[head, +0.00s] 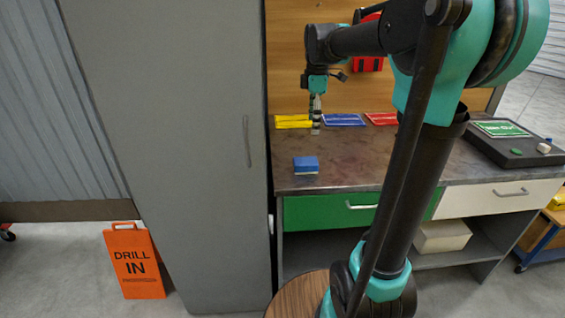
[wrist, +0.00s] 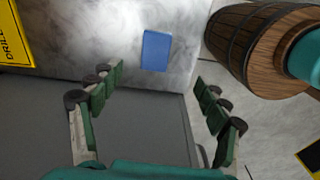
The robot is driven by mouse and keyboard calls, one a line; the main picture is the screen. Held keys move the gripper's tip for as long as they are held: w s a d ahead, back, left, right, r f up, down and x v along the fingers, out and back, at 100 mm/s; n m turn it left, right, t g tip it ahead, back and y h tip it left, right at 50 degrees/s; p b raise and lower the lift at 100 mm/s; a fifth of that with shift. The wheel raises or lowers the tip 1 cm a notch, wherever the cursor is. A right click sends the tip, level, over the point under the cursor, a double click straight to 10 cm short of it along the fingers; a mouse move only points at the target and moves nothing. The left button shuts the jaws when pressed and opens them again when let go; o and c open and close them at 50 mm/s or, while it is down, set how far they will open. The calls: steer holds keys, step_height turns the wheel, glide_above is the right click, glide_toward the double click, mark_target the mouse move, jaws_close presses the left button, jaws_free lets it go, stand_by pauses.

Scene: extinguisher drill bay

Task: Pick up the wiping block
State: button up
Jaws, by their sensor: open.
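The wiping block, a small blue block (head: 306,165), lies on the dark worktop (head: 345,165) near its front left corner. In the wrist view the blue block (wrist: 156,50) lies on a pale, shiny surface, beyond the fingertips and roughly between them. My gripper (head: 316,118) points down above the worktop, behind the block in the head view. In the wrist view my gripper (wrist: 155,82) has its two green-padded fingers wide apart with nothing between them. It is apart from the block.
A tall grey cabinet (head: 170,130) stands close at the worktop's left. Yellow (head: 293,121), blue (head: 344,119) and red (head: 381,118) flat pieces lie along the back. An orange sign (head: 134,262) stands on the floor.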

glide_toward(306, 161)
steer(key=shift+n, duration=0.4)
steer(key=f, duration=0.5)
steer(key=shift+w+d+f, duration=0.15)
steer(key=shift+w+d, duration=0.05)
steer(key=shift+a+f, duration=0.2)
steer(key=shift+f, duration=2.4)
steer(key=shift+c, duration=0.3)
steer(key=c, duration=1.3)
steer(key=shift+o, duration=0.2)
steer(key=shift+r, duration=0.1)
